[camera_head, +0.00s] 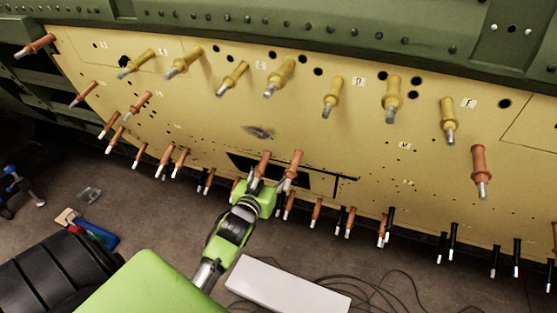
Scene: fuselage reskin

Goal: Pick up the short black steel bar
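The only gripper in view is green and belongs to the arm rising from the lower left, which I take as my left gripper (268,183). Its fingers are spread apart in front of the lower middle of the yellow panel (200,110), close to two orange fasteners (293,166). I see nothing held between them, though the fingertips are small and partly confused with the fasteners. A dark rectangular patch (300,179) with thin dark lines to its right lies behind the gripper. I cannot clearly make out a short black steel bar. My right gripper is out of view.
Yellow fasteners (393,98) stick out along the panel's upper part, with orange and black fasteners (453,240) along its lower edge. A white box (288,287), cables (385,293) and blue and red tools (92,229) are on the grey floor below.

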